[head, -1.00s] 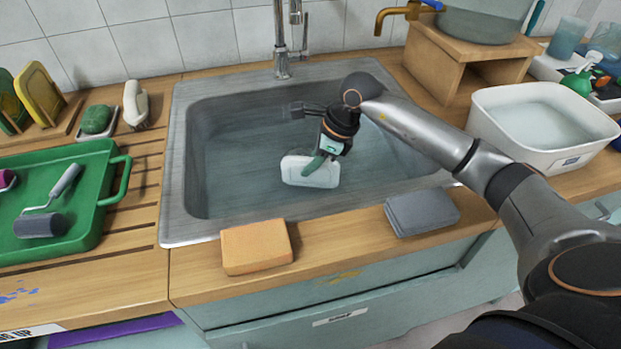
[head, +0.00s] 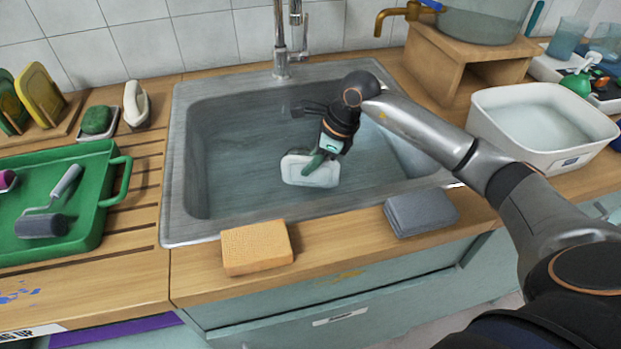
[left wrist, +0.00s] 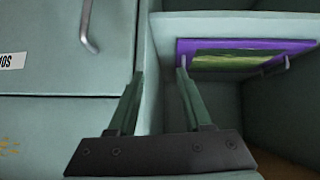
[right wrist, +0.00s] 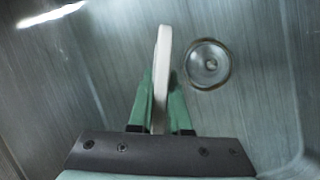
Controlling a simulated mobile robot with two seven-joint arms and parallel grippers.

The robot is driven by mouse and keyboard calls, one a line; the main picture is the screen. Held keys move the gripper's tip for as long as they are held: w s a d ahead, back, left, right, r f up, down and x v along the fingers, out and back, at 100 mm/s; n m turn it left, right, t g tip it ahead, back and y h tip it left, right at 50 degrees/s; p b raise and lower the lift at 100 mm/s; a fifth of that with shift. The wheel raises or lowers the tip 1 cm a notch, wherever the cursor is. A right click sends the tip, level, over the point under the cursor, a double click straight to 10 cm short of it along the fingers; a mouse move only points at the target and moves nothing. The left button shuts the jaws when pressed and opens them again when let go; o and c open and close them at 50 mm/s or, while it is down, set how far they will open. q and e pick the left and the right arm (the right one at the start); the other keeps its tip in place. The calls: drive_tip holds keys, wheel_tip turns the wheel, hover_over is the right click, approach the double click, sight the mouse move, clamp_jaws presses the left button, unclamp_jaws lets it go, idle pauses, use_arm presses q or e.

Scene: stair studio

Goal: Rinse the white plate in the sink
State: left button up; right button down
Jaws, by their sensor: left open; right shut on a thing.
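The white plate (head: 312,171) is inside the sink (head: 225,222), below the rim. My right gripper (head: 322,160) is shut on the plate's edge. In the right wrist view, the plate (right wrist: 162,65) stands edge-on between the green fingers of my right gripper (right wrist: 161,88), beside the round drain (right wrist: 208,63). I cannot tell whether the plate touches the sink floor. My left gripper (left wrist: 160,75) is open and empty in the left wrist view, in front of pale green cabinet fronts. It is not in the head view.
The tap (head: 281,50) stands behind the sink. An orange sponge (head: 257,247) and a grey folded cloth (head: 421,212) lie at the front edge. A green tray (head: 88,160) is on the left, a white water-filled basin (head: 543,158) on the right. The sink's left half is clear.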

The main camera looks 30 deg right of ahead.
wheel_tip(320, 180, up, 3)
drive_tip(key=shift+f+p, duration=0.2)
drive_tip(key=shift+p, duration=0.55)
wheel_tip(320, 180, up, 2)
drive_tip(key=shift+p, duration=0.7)
drive_tip(key=shift+r+p, duration=0.4)
drive_tip(key=shift+r, duration=0.25)
drive_tip(key=shift+r+p, duration=0.7)
drive_tip(key=shift+r, duration=0.25)
drive_tip(key=shift+r+p, duration=0.95)
drive_tip(key=shift+r, duration=0.4)
drive_tip(key=shift+r+p, duration=0.4)
drive_tip(key=shift+r, duration=0.6)
wheel_tip(320, 180, up, 2)
drive_tip(key=p, duration=0.2)
use_arm(q)
drive_tip(key=s+a+r+p, duration=0.1)
drive_tip(key=a+r+p, duration=0.2)
drive_tip(key=r, duration=0.6)
drive_tip(key=shift+s+a+r+n+y, duration=0.15)
drive_tip(key=shift+s+r+n+y, duration=0.2)
drive_tip(key=shift+n+y, duration=0.05)
use_arm(e)
wheel_tip(320, 180, up, 5)
hover_over(306, 158)
drive_tip(key=shift+s+d, duration=0.25)
drive_tip(key=shift+d, duration=0.05)
